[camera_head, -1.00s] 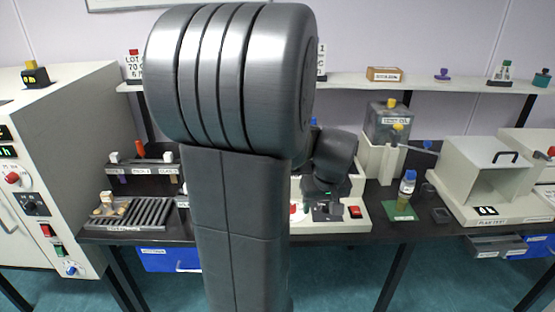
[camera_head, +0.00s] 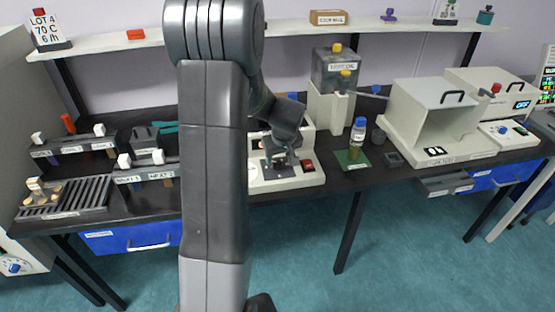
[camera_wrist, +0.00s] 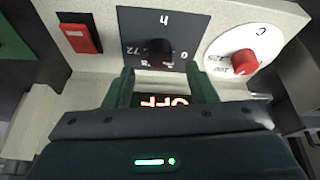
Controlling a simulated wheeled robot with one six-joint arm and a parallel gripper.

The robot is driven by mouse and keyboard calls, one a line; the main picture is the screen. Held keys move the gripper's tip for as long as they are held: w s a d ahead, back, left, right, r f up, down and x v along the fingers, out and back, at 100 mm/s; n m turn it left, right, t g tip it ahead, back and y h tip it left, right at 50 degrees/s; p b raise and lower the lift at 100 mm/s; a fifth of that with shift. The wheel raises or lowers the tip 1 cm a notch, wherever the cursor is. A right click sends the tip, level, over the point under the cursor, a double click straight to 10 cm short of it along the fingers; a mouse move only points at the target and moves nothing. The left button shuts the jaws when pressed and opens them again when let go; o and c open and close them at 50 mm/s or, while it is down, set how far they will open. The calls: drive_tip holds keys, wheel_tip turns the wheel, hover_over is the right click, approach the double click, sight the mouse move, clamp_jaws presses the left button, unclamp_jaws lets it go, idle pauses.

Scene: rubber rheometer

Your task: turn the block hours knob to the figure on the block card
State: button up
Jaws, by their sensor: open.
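In the wrist view, which shows the panel upside down, the black hours knob (camera_wrist: 160,50) sits on a dark plate marked "h", with 0 and 72 on its scale. My gripper (camera_wrist: 163,78) is open, one green finger to each side just short of the knob, with nothing held. I cannot tell the knob's exact pointing. In the head view my gripper (camera_head: 277,160) is over the front of the white block unit (camera_head: 285,184) and hides the knob. A card (camera_head: 45,27) on the shelf at the left reads "LOT 4, 70 C, 6 h".
A red temperature knob (camera_wrist: 244,62) on a white dial and a red rocker switch (camera_wrist: 80,38) flank the hours plate. A lit display (camera_wrist: 165,101) reads "OFF" upside down.

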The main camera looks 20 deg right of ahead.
sight(277, 162)
drive_tip(key=shift+x, duration=1.8)
drive_tip(key=c, duration=1)
